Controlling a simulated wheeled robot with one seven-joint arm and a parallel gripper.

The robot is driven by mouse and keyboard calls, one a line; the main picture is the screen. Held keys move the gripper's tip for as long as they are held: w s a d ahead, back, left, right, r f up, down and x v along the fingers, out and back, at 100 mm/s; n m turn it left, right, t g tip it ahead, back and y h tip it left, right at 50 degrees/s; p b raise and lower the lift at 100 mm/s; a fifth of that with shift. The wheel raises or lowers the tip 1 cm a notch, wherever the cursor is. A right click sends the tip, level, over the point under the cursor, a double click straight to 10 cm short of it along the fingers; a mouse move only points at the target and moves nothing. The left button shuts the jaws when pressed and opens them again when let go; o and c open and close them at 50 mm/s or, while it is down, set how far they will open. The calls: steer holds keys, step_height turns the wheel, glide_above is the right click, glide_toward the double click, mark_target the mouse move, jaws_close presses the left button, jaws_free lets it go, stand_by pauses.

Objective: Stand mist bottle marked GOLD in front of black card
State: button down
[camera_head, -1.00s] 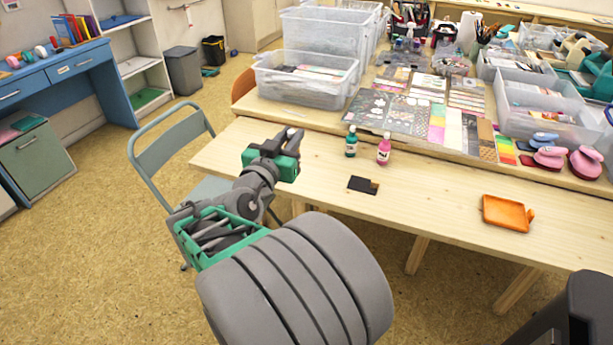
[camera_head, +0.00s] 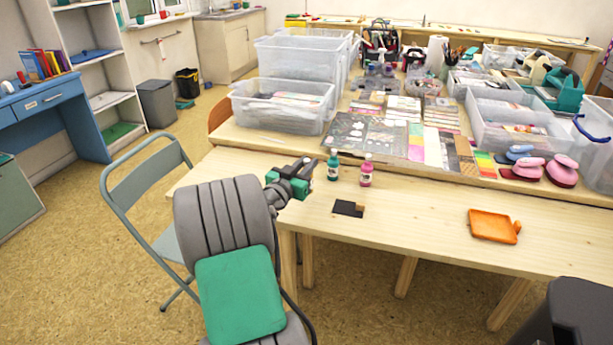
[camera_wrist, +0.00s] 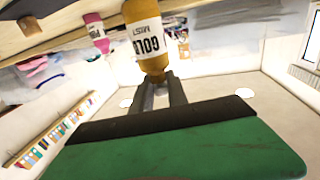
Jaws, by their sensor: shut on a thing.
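My gripper (camera_head: 308,168) is above the left end of the wooden table, just left of the green bottle. In the wrist view its fingers (camera_wrist: 157,88) are shut on the cap end of an amber mist bottle (camera_wrist: 150,35) with a white label reading GOLD. That picture is upside down; the bottle appears upright, and whether its base touches the table I cannot tell. The gripper hides it in the head view. The black card (camera_head: 345,209) lies flat on the table, to the right of and nearer than the gripper, with a brown patch at its right corner.
A green bottle (camera_head: 333,171) and a pink bottle (camera_head: 366,176) stand behind the card. Clear plastic bins (camera_head: 285,110) and paper sheets fill the back. An orange tray (camera_head: 490,226) lies to the right. The table's front strip around the card is mostly bare.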

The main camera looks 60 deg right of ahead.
steer(key=shift+f, duration=1.6)
steer(key=shift+f+b, duration=0.2)
steer(key=shift+b, duration=0.25)
steer(key=c, duration=1.3)
jaws_free()
steer(key=shift+r, duration=0.15)
